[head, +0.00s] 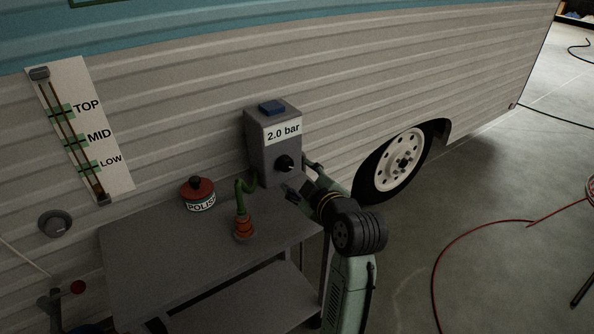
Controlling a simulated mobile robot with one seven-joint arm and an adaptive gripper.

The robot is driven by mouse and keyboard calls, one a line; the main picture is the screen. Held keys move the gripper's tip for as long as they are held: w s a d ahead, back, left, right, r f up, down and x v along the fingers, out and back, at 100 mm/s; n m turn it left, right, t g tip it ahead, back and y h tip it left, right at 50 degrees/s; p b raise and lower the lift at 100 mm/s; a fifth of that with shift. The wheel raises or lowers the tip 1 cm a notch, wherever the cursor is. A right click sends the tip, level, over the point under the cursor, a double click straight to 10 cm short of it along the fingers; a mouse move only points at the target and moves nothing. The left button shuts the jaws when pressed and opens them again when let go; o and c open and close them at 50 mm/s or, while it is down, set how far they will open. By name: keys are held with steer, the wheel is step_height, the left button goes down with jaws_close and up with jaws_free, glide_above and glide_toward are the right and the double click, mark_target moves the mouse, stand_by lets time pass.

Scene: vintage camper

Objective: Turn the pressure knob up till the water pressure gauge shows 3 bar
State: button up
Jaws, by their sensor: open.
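The pressure box (270,150) is a grey housing on the back right of the grey cart, against the camper wall. Its white gauge display (284,131) reads 2.0 bar. The black pressure knob (285,163) sits on its front face below the display. My gripper (297,175) is open, with its fingers apart just in front of and below the knob. One finger lies left of the knob and the other right of it. I cannot tell whether either touches it.
On the cart (150,255) stand a polish tin (199,196) with a red lid and an orange-and-green tool (243,222) close left of my gripper. A slider panel marked TOP, MID, LOW (83,125) is on the wall. The camper wheel (402,162) is to the right.

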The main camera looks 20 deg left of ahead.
mark_target(288, 165)
steer(key=p+x, duration=0.1)
steer(key=x, duration=0.7)
steer(key=shift+f, duration=0.15)
steer(key=shift+c, duration=0.2)
steer(key=shift+d, duration=0.1)
steer(key=c, duration=1.1)
steer(key=shift+r+m+g+p, duration=0.2)
steer(key=shift+m+g+p, duration=0.1)
steer(key=shift+m+p, duration=0.3)
steer(key=shift+w+d+m+g+y+p, duration=0.15)
steer(key=shift+m+g+y+p, duration=0.25)
steer(key=shift+m+p, duration=0.5)
steer(key=m+g+y+p, duration=0.1)
steer(key=m+p, duration=0.1)
steer(key=m, duration=0.1)
steer(key=shift+w+f+g+p, duration=0.1)
steer(key=shift+w+g+p, duration=0.05)
steer(key=shift+g+p, duration=0.25)
steer(key=shift+m, duration=0.4)
